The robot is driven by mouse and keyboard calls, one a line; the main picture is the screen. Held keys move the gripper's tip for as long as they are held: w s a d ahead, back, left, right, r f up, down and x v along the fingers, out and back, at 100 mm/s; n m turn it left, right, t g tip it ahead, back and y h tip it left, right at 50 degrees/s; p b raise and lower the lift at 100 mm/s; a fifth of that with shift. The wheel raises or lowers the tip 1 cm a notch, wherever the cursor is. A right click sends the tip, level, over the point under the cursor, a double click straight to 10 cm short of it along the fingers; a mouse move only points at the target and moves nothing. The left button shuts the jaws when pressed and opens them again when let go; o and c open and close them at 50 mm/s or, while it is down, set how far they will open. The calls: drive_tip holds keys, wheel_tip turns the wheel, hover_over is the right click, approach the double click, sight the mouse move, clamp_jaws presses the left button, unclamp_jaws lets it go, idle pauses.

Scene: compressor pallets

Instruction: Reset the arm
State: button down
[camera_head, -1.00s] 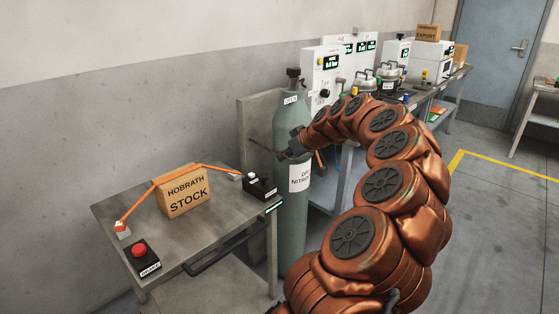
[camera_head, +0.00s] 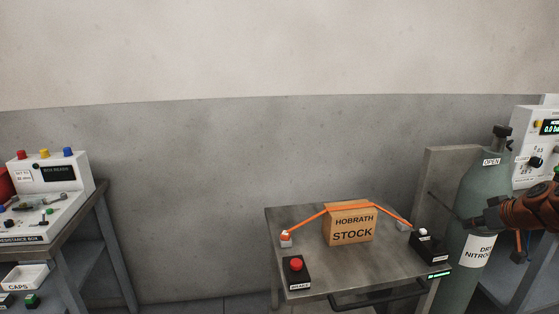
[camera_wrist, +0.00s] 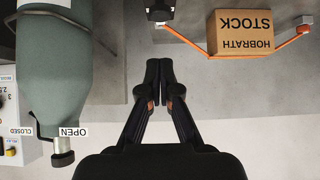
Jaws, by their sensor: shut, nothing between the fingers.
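My gripper (camera_wrist: 159,82) is shut and empty in the wrist view. Its two dark fingers meet over bare grey wall and floor. In the head view the dark end of my gripper (camera_head: 475,221) is at the right, in front of the green gas cylinder (camera_head: 478,195). Whether it touches the cylinder cannot be told. My copper-coloured arm runs out of the right edge. The cylinder also shows at the left of the wrist view (camera_wrist: 52,70), upside down.
A cardboard HOBRATH STOCK box (camera_head: 350,228) stands on a metal cart (camera_head: 330,285) under an orange strap (camera_head: 325,212). A red button box (camera_head: 296,272) sits at the cart's front left. A bench with a resistance box (camera_head: 45,175) is at far left. Floor between is clear.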

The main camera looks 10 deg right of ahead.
drive_tip(key=a+n+g+y, duration=0.3)
drive_tip(key=a+g+y, duration=0.1)
drive_tip(key=a, duration=2.5)
drive_tip(key=s+a+f+g, duration=0.1)
drive_tip(key=s+a+g, duration=0.1)
drive_tip(key=s+a, duration=0.45)
drive_tip(key=s+a+f+m+g+h, duration=0.1)
drive_tip(key=s+a+f+g, duration=0.15)
drive_tip(key=s, duration=0.55)
drive_tip(key=s+a+f+m+g+h, duration=0.1)
drive_tip(key=s+a+f+g+h, duration=0.15)
drive_tip(key=s, duration=0.55)
drive_tip(key=s+a+f+m+g, duration=0.1)
drive_tip(key=s+a+f, duration=0.25)
drive_tip(key=s, duration=0.45)
drive_tip(key=s+p+v, duration=0.3)
drive_tip(key=p+v, duration=1.1)
drive_tip(key=shift+w+r+t, duration=0.3)
drive_tip(key=shift+r, duration=0.3)
drive_tip(key=shift+a, duration=0.1)
